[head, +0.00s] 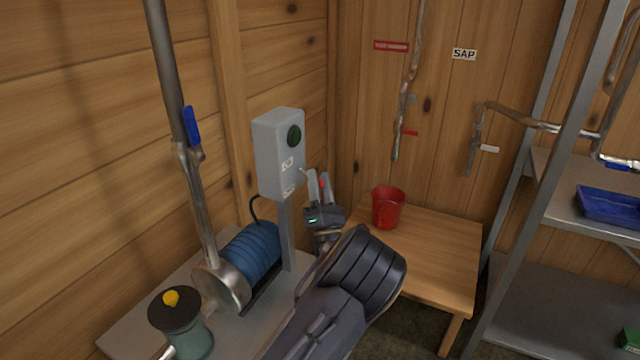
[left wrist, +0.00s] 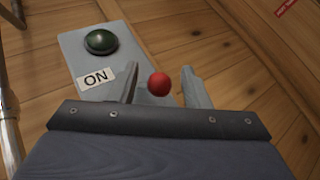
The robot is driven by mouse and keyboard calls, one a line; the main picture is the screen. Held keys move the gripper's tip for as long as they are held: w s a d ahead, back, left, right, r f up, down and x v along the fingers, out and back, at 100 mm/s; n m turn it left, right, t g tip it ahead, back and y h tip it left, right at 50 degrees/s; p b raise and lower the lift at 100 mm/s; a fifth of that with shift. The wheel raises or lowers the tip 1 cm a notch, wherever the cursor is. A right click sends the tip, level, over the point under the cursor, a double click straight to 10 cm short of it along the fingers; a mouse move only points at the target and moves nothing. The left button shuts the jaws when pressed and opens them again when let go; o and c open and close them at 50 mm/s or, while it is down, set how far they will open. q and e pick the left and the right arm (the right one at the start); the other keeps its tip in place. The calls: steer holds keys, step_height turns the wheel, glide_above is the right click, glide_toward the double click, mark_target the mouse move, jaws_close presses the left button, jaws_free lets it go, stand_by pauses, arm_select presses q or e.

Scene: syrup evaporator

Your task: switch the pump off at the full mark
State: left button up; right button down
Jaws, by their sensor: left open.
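The grey pump switch box (head: 279,155) stands on a post beside the blue pump motor (head: 247,256). It has a dark green button (head: 294,135) on its face; the left wrist view shows the green button (left wrist: 100,41) above an "ON" label (left wrist: 95,78). My left gripper (head: 319,180) is at the box's lower right side, open. In the left wrist view a red ball-shaped knob (left wrist: 159,84) shows between the open fingers (left wrist: 162,90), apparently not gripped. Whether the fingers touch it I cannot tell. My right gripper is not in view.
A red bucket (head: 388,207) stands on a wooden table (head: 448,250) at the right. A pipe with a blue handle (head: 191,126) rises beside the motor. A metal shelf with a blue tray (head: 610,205) stands at far right. A "SAP" sign (head: 464,54) hangs on the back wall.

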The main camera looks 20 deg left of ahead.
arm_select(q)
steer(key=b+v, duration=0.1)
steer(key=v, duration=0.7)
stand_by(0.4)
